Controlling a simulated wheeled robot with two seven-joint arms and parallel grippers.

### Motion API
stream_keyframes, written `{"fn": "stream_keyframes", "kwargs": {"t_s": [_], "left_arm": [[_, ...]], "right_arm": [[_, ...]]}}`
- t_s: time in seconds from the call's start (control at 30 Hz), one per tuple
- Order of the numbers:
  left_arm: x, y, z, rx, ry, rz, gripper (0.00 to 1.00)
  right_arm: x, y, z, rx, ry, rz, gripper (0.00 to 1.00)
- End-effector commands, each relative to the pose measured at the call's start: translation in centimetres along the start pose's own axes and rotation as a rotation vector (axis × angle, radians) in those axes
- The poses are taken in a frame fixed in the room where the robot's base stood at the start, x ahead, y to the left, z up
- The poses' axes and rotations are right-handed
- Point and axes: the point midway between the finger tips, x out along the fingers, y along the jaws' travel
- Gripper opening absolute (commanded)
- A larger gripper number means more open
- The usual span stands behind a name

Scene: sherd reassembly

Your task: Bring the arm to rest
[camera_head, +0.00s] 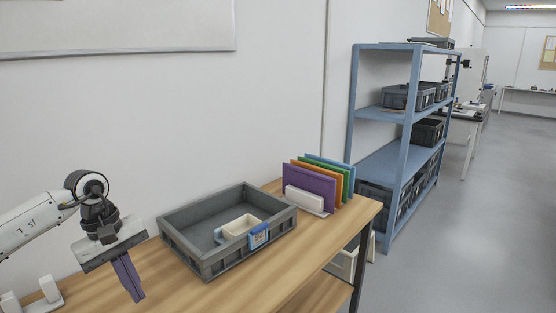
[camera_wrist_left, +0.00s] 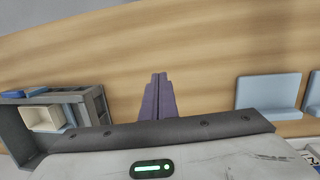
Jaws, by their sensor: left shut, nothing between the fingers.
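My left gripper (camera_head: 130,278) shows at the left of the head view, its arm coming in from the left edge. Its purple fingers point down over the near part of the wooden table (camera_head: 290,283) and are closed together with nothing between them. In the left wrist view the same fingers (camera_wrist_left: 157,98) stand together in the middle, with bare wood beyond them. My right gripper shows in neither view.
A grey crate (camera_head: 187,255) with a cream box (camera_head: 241,226) and a blue labelled piece (camera_head: 258,236) stands right of the gripper. A rack of coloured panels (camera_head: 310,187) is at the table's far end. White holders (camera_head: 48,290) stand near left. Blue shelving (camera_head: 405,150) stands beyond.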

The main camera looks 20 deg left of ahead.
Motion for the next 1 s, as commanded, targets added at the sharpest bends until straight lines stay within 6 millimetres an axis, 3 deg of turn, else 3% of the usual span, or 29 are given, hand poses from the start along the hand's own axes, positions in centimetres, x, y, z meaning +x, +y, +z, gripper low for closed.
{"fn": "stream_keyframes", "kwargs": {"t_s": [0.1,0.27,0.37,0.47,0.5,0.6,0.67,0.73,0.87,0.9,1.0], "left_arm": [[2.1,1.7,2.8,-0.027,-0.085,0.049,0.00],[5.3,4.5,8.2,-0.100,-0.255,0.125,0.00],[7.4,6.6,13.4,-0.197,-0.428,0.181,0.00],[9.0,8.9,20.4,-0.386,-0.695,0.227,0.00],[9.2,9.9,23.3,-0.495,-0.827,0.235,0.00],[8.6,12.4,29.1,-0.870,-1.199,0.208,0.00],[8.1,13.5,30.6,-1.131,-1.410,0.155,0.00],[8.2,14.3,30.7,-1.466,-1.635,0.059,0.00],[11.7,13.4,27.8,-2.159,-1.981,-0.206,0.00],[13.8,12.2,26.7,2.347,2.025,0.303,0.00],[19.6,7.6,24.8,2.044,1.516,0.404,0.00]], "right_arm": [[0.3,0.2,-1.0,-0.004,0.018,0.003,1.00],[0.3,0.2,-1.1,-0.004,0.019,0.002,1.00],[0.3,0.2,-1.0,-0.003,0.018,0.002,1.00],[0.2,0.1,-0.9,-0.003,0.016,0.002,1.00],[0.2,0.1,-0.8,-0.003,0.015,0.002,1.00],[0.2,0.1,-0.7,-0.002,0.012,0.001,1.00],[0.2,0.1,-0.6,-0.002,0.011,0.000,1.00],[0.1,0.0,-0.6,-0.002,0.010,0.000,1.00],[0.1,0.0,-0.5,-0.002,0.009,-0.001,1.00],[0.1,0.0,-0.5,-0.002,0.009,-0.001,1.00],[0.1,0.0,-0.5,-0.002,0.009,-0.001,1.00]]}}
